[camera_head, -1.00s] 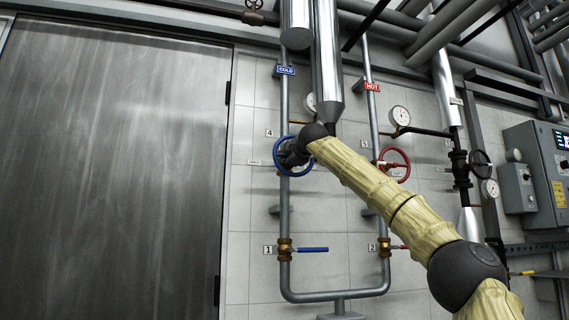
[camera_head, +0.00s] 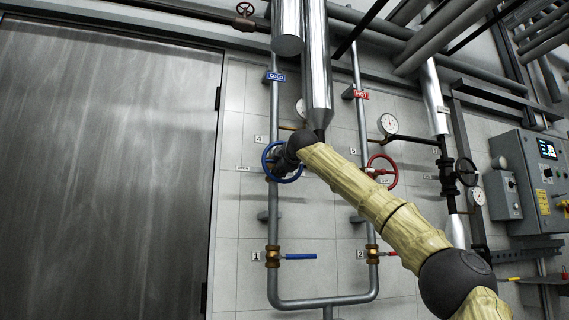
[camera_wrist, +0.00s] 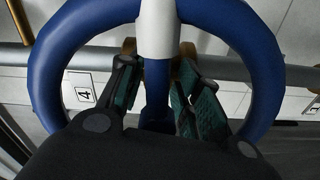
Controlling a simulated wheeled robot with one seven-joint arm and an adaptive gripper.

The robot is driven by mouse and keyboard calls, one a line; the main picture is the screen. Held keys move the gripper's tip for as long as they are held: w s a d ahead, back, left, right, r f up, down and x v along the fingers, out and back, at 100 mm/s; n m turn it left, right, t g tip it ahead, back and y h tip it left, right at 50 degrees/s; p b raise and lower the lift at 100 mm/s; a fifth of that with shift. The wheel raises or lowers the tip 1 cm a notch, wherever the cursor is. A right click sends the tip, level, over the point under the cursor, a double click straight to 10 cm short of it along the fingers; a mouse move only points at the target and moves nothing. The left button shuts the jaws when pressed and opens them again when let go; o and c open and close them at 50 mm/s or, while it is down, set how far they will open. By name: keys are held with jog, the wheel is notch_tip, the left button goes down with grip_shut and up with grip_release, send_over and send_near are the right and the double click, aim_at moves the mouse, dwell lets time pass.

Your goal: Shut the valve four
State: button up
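The valve four handwheel (camera_head: 269,162) is a blue ring on the cold pipe, below the tag 4.
A red handwheel (camera_head: 382,171) sits to the right on the hot pipe. Below are a blue lever valve (camera_head: 273,256) and a red-handled valve (camera_head: 372,253). A gauge (camera_head: 388,123), a control box (camera_head: 535,175) and a metal door (camera_head: 105,165) flank the pipes.

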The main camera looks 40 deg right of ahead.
jog(key=v, duration=1.1)
jog(key=shift+s, duration=0.15)
